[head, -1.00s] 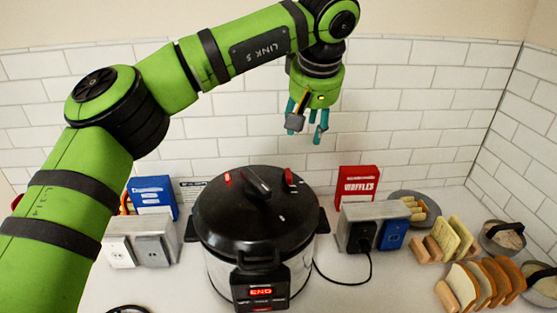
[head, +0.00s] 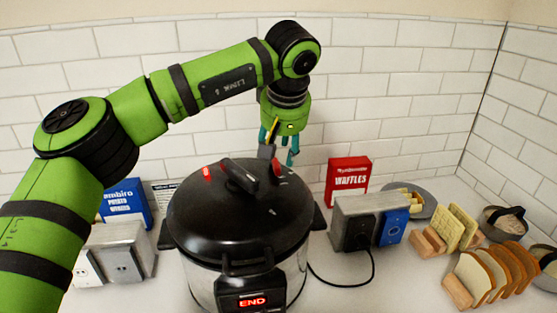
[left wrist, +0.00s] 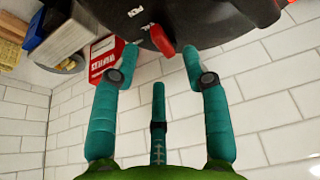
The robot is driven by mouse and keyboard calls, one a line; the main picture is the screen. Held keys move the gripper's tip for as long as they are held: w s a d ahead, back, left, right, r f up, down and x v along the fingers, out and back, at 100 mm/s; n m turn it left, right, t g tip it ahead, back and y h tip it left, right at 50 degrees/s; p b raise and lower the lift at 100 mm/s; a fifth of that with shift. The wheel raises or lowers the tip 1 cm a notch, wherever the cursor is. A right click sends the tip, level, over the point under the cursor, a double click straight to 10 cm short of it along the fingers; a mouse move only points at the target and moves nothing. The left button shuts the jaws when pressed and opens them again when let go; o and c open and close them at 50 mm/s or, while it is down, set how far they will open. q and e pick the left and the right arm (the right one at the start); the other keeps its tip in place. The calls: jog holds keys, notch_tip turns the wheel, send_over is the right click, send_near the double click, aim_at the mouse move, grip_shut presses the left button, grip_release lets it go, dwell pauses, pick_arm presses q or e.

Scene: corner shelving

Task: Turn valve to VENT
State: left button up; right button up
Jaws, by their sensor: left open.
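The pressure cooker (head: 238,215) stands on the counter with its black lid on and its display reading END. A red valve lever sits at the rear right of the lid (head: 215,222), partly hidden by my gripper in the head view. In the wrist view the valve lies between the two front fingertips, with no clear contact.
A black lid handle (head: 240,176) is left of the valve, with a red part (head: 207,173) farther left. A red waffles box (head: 348,183) and an outlet box (head: 368,207) with a plugged cord stand right. Bread racks (head: 487,275) are farther right. The tiled wall (head: 420,110) is close behind.

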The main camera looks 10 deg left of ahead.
aim_at(279, 163)
pick_arm(q)
jog(key=p+x, duration=0.1)
jog(key=x, duration=0.2)
jog(key=shift+w+f, duration=0.1)
jog(key=shift+f, duration=0.1)
jog(key=shift+w+a+f, duration=0.1)
jog(key=shift+w+f, duration=0.05)
jog(key=shift+f, duration=0.25)
grip_shut()
pick_arm(e)
jog(key=shift+w+a+r, duration=0.15)
jog(key=shift+r, duration=0.25)
jog(key=shift+w+a+r, duration=0.15)
jog(key=shift+r, duration=0.25)
